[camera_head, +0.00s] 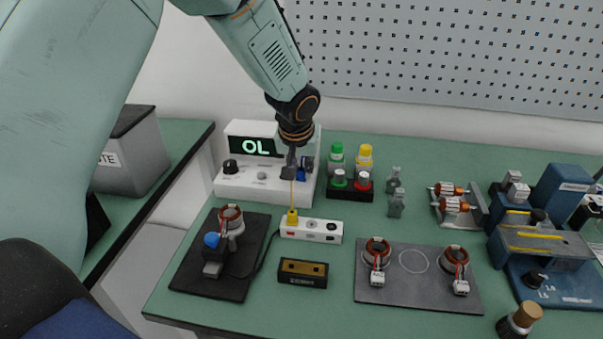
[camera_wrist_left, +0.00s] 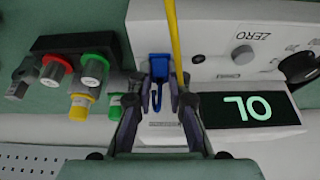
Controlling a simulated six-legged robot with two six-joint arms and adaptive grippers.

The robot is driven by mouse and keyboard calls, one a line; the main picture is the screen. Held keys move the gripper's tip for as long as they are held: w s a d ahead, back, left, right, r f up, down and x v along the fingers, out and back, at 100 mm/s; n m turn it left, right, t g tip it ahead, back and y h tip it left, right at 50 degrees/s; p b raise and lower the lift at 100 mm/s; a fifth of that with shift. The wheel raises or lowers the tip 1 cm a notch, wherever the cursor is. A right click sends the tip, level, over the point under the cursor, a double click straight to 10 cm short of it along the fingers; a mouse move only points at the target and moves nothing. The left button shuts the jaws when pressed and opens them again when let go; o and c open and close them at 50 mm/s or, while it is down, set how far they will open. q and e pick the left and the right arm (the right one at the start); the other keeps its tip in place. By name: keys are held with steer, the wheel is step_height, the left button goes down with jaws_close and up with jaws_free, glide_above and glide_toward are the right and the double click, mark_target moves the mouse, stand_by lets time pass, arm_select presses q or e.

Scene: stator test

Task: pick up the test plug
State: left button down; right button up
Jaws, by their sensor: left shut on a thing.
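My left gripper (camera_head: 291,170) hangs in front of the white meter, its fingers pointing down. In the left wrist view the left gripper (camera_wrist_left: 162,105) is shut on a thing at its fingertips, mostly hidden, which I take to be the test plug. A thin yellow length (camera_wrist_left: 174,40) runs from the fingertips. In the head view this yellow length (camera_head: 291,195) stretches down to a yellow piece (camera_head: 292,217) at the left end of a white strip (camera_head: 322,231). A blue piece (camera_wrist_left: 158,72) shows between the fingers, apparently on the meter behind. The right gripper is not in view.
The white meter (camera_head: 230,186) reads OL. A dark block with green, yellow and red caps (camera_head: 350,190) stands right of it. A black fixture (camera_head: 205,278) with a coil is at left, a black box (camera_head: 303,273) in front, and a grey plate (camera_head: 410,290) with coils at right.

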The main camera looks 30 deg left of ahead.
mark_target(301, 169)
arm_select(q)
step_height(301, 169, up, 9)
steer(key=shift+p, duration=1.05)
steer(key=shift+r, duration=0.5)
